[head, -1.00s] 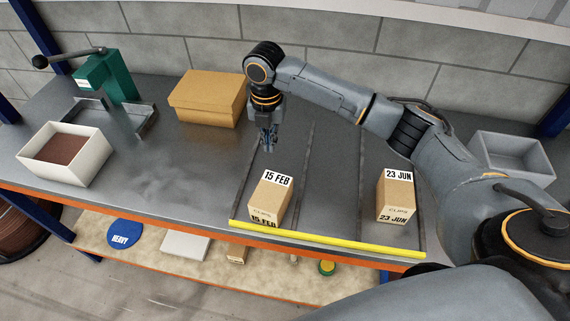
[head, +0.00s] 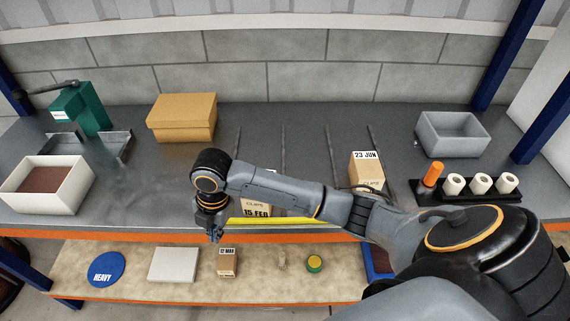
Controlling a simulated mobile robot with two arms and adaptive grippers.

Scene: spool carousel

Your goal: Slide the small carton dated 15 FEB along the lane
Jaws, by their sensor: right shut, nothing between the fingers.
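The small carton dated 15 FEB (head: 257,209) stands at the front end of the left lane, by the yellow strip (head: 283,220). My right forearm hides its upper part, and only part of its front face shows. My right gripper (head: 215,236) is shut and empty, pointing down to the left of the carton, apart from it, near the bench's front edge. A similar carton dated 23 JUN (head: 366,170) stands in the right lane. Thin dark dividers (head: 284,142) separate the lanes. My left gripper is out of view.
An orange-brown box (head: 182,117), green press (head: 80,108) and white bin (head: 47,187) stand left. A grey bin (head: 452,134) and black spool rack (head: 470,196) stand right. The shelf below holds a blue HEAVY disc (head: 106,269) and a 12 MAR carton (head: 227,262).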

